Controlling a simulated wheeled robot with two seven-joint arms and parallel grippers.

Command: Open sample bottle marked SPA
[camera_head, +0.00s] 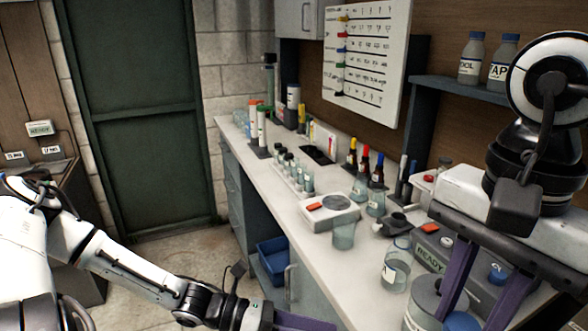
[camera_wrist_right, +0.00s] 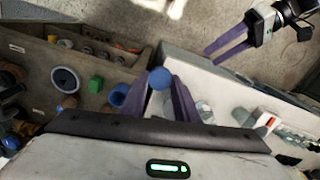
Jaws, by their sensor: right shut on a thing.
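My right gripper (camera_wrist_right: 160,85) is shut on a round blue cap (camera_wrist_right: 160,78), held between its purple fingertips. In the head view the right gripper (camera_head: 475,310) reaches down at the lower right, with a blue cap (camera_head: 462,322) between its fingers. Whether a bottle hangs below the cap is hidden, and no SPA label is readable. Two blue-capped bottles stand on the shelf: one reads POOL (camera_head: 471,60), the other TAP (camera_head: 502,64). My left gripper (camera_wrist_right: 210,56) is open and empty, its fingers apart; in the head view only part of it shows at the bottom edge.
The white counter (camera_head: 290,215) holds a grey READY device (camera_head: 430,255), a glass beaker (camera_head: 343,235), a labelled jar (camera_head: 396,270), dropper bottles (camera_head: 361,185) and a vial rack (camera_head: 297,180). A blue bin (camera_head: 272,258) stands below. The floor left of the counter is clear.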

